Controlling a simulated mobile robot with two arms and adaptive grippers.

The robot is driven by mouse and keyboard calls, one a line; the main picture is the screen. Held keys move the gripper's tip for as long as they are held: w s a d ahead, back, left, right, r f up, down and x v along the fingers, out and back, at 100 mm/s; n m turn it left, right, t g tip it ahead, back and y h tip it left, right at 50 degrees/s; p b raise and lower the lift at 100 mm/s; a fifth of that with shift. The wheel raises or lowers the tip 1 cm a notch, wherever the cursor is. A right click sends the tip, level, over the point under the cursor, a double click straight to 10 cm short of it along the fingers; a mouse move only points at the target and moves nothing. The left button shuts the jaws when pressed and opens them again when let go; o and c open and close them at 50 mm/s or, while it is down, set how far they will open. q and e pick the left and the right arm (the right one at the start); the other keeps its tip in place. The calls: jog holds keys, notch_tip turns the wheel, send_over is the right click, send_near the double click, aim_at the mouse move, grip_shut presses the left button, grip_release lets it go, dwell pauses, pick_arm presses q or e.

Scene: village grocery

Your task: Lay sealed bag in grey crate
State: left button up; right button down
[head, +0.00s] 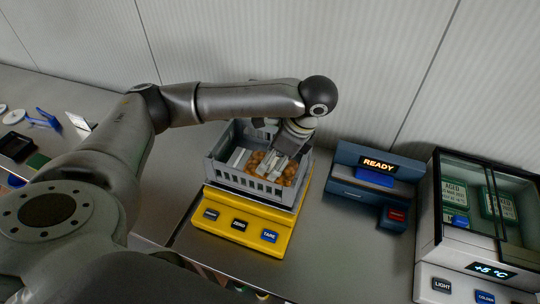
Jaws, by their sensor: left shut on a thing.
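The grey crate (215,172) has slotted walls and stands on the yellow scale (240,215). The sealed bag (289,178), with round orange-brown contents, is inside the crate's walls towards the right. My left gripper (277,167) reaches down into the crate from above, shut on the bag and covering part of it. Whether the bag touches the crate floor is hidden. My right gripper is not in view.
A blue sealing machine (376,172) reading READY stands right of the scale. A glass-fronted cooler (480,230) is at the far right. Small items, including a blue-handled tool (43,118), lie at the left. The counter in front of the blue machine is clear.

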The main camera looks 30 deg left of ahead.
pick_arm(q)
jog(key=w+a+f, duration=0.1)
jog(key=w+f, duration=0.1)
jog(key=w+a+f+b, duration=0.1)
jog(key=w+a+f, duration=0.3)
jog(key=shift+w+a+f, duration=0.15)
jog(key=shift+w+f, duration=0.2)
jog(key=shift+w+a+f, duration=0.15)
jog(key=shift+w+f, duration=0.05)
jog(key=shift+f, duration=0.05)
jog(key=shift+a+f, duration=0.25)
jog(key=shift+f, duration=0.1)
notch_tip(320, 180, down, 3)
jog(key=shift+w+r+p, duration=0.1)
jog(key=shift+p, duration=1.1)
jog(key=shift+f, duration=0.2)
jog(key=shift+f, duration=0.1)
jog(key=o, duration=1.7)
jog(key=shift+c, duration=0.2)
